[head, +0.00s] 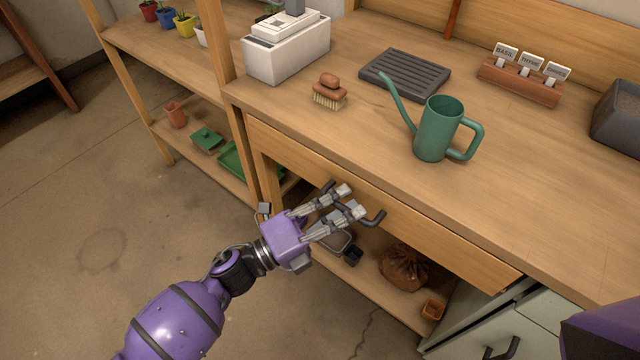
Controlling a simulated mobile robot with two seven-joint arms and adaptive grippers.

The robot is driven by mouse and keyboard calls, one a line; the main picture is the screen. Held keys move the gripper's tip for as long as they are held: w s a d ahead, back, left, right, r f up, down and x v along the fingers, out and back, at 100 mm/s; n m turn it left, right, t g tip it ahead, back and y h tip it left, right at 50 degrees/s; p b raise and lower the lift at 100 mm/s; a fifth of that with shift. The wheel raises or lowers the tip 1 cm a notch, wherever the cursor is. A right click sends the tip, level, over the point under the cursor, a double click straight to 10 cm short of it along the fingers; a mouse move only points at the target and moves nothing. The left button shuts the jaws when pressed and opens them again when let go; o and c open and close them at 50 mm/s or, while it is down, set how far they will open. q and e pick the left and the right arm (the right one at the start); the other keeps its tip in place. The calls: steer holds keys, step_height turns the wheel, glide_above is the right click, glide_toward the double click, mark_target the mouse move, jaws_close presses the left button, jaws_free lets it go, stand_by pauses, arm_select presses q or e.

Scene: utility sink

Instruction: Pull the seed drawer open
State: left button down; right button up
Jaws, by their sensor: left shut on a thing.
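The seed drawer (440,238) is a wide wooden front under the bench top, with a dark bar handle (376,219) at its middle. The drawer front looks flush with the bench frame, or close to it; I cannot tell exactly. My left gripper (352,201) reaches in from the lower left, and its fingers are shut on the handle. The fingers hide part of the handle; its right end shows beyond them. My right gripper is not seen.
On the bench top (360,140) stand a green watering can (431,135), a brush (329,92), a dark tray (405,75) and a label holder (520,80). Below the drawer, a shelf bears a brown sack (403,267). A grey-green cabinet (490,335) stands at the lower right.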

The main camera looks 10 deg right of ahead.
arm_select(q)
steer(key=s+a+p, duration=0.1)
steer(key=s+a, duration=0.8)
steer(key=a, duration=0.2)
steer(key=s+a+p, duration=0.1)
steer(key=s+a, duration=0.7)
steer(key=a, duration=0.3)
steer(key=shift+s+a+f, duration=0.15)
steer(key=shift+s+a, duration=0.2)
steer(key=c, duration=1.8)
jaws_free()
steer(key=v, duration=1.2)
